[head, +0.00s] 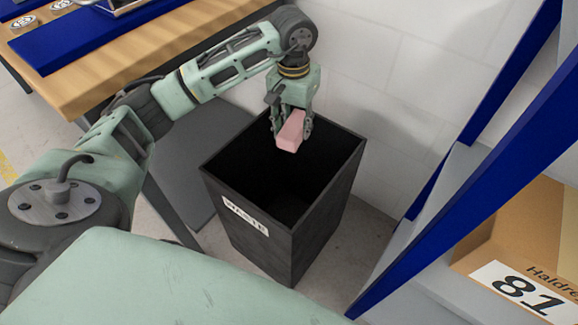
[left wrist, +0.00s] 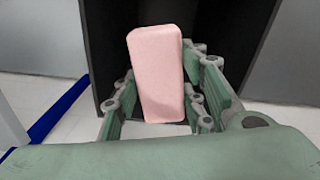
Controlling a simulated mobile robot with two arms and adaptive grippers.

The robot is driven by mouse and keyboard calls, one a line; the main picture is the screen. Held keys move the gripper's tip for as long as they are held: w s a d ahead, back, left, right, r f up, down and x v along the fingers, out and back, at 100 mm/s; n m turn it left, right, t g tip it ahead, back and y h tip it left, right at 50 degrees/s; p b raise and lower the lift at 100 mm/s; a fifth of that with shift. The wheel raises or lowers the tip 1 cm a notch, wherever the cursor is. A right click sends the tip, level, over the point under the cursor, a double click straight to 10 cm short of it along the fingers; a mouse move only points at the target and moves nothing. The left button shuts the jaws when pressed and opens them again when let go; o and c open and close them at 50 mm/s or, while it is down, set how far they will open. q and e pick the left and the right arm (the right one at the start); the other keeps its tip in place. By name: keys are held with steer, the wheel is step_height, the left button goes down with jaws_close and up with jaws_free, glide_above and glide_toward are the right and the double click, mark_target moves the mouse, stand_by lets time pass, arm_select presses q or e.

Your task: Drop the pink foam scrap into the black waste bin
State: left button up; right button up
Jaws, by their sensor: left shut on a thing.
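The pink foam scrap (head: 290,131) is a small pink block. My left gripper (head: 292,122) is shut on it and holds it over the open mouth of the black waste bin (head: 254,237), nearer the far side. The bin stands upright on the floor with a white WASTE label on its front. In the left wrist view the foam scrap (left wrist: 158,75) sits between the fingers of my left gripper (left wrist: 165,100), with the dark bin (left wrist: 115,45) beyond it. The bin's inside is dark and its bottom cannot be made out. My right gripper is not in view.
A wooden workbench (head: 120,68) with a blue strip stands at the upper left. A blue-framed shelf (head: 478,165) is at the right, holding a cardboard box (head: 540,235) marked 81. A pale wall (head: 385,90) is close behind the bin.

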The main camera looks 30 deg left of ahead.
arm_select(q)
steer(key=shift+n, duration=0.3)
steer(key=a+f, duration=0.3)
steer(key=shift+w+a+b, duration=0.15)
steer(key=shift+a+b, duration=0.15)
steer(key=shift+f+b, duration=1.65)
steer(key=shift+f, duration=0.95)
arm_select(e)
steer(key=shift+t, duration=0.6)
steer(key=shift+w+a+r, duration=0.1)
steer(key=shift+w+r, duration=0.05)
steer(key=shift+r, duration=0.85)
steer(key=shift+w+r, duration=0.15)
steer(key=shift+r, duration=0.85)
arm_select(q)
steer(key=o, duration=0.9)
